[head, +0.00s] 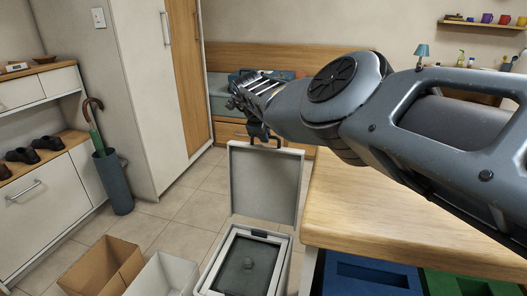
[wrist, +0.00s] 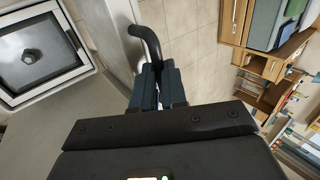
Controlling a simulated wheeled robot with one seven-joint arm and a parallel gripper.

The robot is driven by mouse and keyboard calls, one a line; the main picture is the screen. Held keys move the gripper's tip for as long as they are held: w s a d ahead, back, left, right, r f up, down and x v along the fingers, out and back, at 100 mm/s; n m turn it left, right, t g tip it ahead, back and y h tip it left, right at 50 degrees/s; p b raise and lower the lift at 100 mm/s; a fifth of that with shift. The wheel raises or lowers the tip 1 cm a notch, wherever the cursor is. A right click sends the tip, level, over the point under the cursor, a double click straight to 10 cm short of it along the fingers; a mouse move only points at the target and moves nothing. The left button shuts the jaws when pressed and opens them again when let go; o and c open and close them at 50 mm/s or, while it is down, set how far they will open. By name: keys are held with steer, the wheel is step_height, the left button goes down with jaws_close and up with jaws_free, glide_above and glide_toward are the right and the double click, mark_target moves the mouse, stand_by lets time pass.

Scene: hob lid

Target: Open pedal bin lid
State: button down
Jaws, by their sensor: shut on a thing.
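The pedal bin (head: 284,268) stands on the floor in the lower middle of the head view. Its grey lid (head: 264,183) stands upright at the bin's far edge, so the opening shows, with a dark inner panel (head: 243,265) and a knob. My gripper (head: 262,136) is at the lid's raised edge. In the wrist view my gripper's dark blue fingers (wrist: 157,85) are shut on a black curved handle (wrist: 146,42). The lid (wrist: 75,115) fills the left of the wrist view, with the open bin (wrist: 45,88) at upper left. The fingertips are partly hidden.
A wooden worktop (head: 400,205) is close on the right, with blue (head: 368,275) and green (head: 470,284) bins below. A cardboard box (head: 105,266) and a white box (head: 163,274) stand left of the bin. An umbrella stand (head: 114,182) stands farther left. Tiled floor is clear behind them.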

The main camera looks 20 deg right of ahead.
steer(key=shift+w+d+b, duration=0.4)
steer(key=shift+w+b, duration=0.15)
steer(key=shift+b, duration=1.55)
steer(key=shift+r+b, duration=0.1)
steer(key=shift+b, duration=0.2)
steer(key=shift+w+d+r+b, duration=0.2)
steer(key=shift+r+b, duration=0.1)
steer(key=shift+b, duration=0.15)
steer(key=c, duration=1.2)
jaws_free()
steer(key=shift+s+f, duration=0.1)
steer(key=shift+f, duration=0.05)
steer(key=shift+o, duration=0.2)
steer(key=shift+a+f, duration=0.1)
steer(key=shift+s+p, duration=0.1)
steer(key=shift+p, duration=0.25)
